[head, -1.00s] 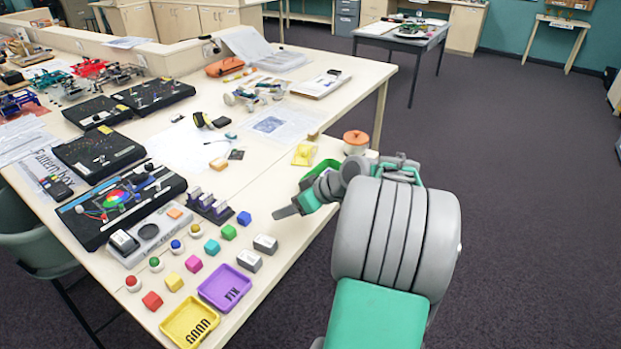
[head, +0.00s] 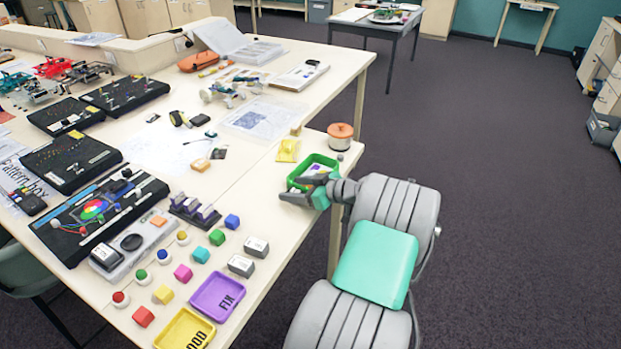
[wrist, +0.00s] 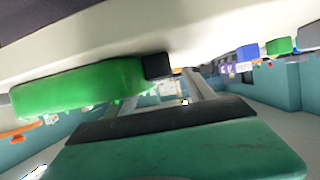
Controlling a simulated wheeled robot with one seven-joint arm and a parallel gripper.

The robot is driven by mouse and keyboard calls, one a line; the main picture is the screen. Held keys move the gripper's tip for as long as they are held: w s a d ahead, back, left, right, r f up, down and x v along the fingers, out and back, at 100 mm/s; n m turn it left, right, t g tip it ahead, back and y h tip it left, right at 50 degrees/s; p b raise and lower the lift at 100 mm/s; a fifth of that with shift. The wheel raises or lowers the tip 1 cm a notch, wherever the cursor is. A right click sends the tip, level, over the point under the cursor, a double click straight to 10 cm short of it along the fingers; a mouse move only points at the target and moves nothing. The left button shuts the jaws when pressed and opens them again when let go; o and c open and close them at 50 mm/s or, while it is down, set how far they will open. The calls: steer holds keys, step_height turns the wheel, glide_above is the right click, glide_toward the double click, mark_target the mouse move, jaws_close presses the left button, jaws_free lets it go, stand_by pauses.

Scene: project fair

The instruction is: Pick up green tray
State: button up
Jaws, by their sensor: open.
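The green tray (head: 298,171) lies near the right edge of the table, with a small purple and white patch showing inside it. My gripper (head: 299,188) is at its near side, with its grey fingers open. The near part of the tray is partly hidden behind my gripper. In the wrist view, the green tray (wrist: 75,88) shows as a long green wall at the left. A dark fingertip (wrist: 157,66) appears close to the end of that wall; I cannot tell whether they touch.
An orange-lidded pot (head: 340,136) stands just behind the tray, and a yellow item (head: 288,151) lies to its left. A purple tray (head: 217,297), a yellow tray (head: 184,330) and several coloured blocks are in front. Grey blocks (head: 241,265) stand nearer. Open floor is at right.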

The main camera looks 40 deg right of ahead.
jaws_close()
stand_by(0.6)
